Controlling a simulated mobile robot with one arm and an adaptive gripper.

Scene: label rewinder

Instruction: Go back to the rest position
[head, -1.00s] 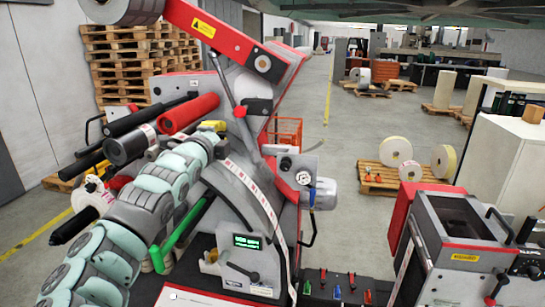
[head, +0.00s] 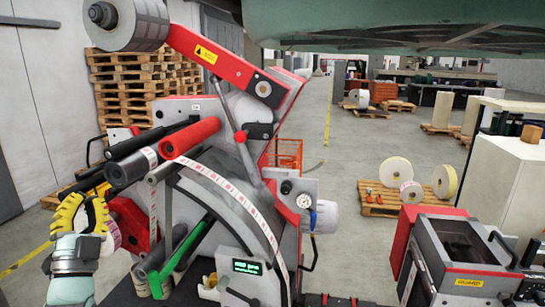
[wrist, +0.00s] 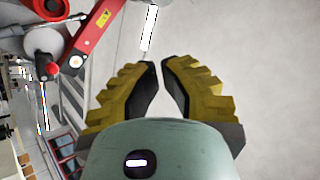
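My gripper (head: 82,203) is at the lower left of the head view, pointing up, left of the label rewinder (head: 225,215). Its yellow ridged fingers also show in the wrist view (wrist: 160,66), where a narrow gap separates the tips. Nothing is held between them. Behind the fingers in the wrist view is a pale, plain surface. The rewinder has a red arm (head: 225,50) with a large roll (head: 140,22) on top, a red roller (head: 190,138) and a green bar (head: 187,250). A printed label strip (head: 235,190) runs over its curved guide. My gripper partly hides a roll at the machine's left side.
Stacked wooden pallets (head: 140,85) stand behind the machine. A grey and red unit (head: 455,250) is at the lower right. White rolls (head: 397,171) are on a pallet farther back. Open floor (head: 335,225) runs down the middle.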

